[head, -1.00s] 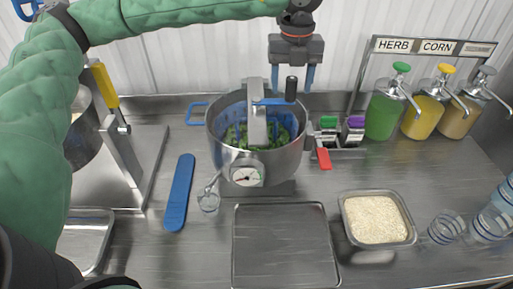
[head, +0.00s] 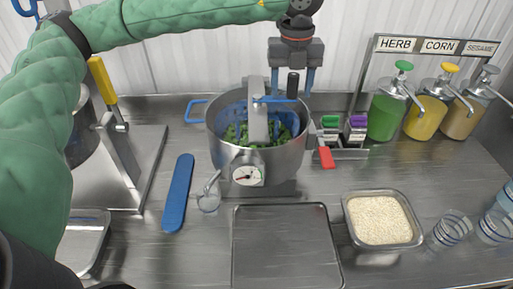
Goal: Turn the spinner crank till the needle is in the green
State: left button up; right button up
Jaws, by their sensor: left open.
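The spinner (head: 283,160) is a steel pot with a blue inner basket holding green leaves. A grey bar crosses its top, with a blue crank arm ending in a black upright knob (head: 293,85). A round dial (head: 247,175) is on its front; its needle points left, and I cannot make out the colour under it. My left gripper (head: 292,92) is open above the crank, fingers pointing down on either side of the knob. I cannot tell whether they touch it. My right gripper is not in view.
A blue flat tool (head: 178,193) lies to the left. An empty tray (head: 286,206) is in front, with a rice pan (head: 381,247) to its right. Sauce pumps (head: 384,115) stand at the back right.

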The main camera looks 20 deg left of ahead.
pick_arm(q)
jog(key=shift+f, duration=0.3)
jog(key=shift+s+r+b, duration=0.1)
jog(key=shift+r+b, duration=0.3)
jog(key=shift+r, duration=0.1)
jog(key=c, duration=0.9)
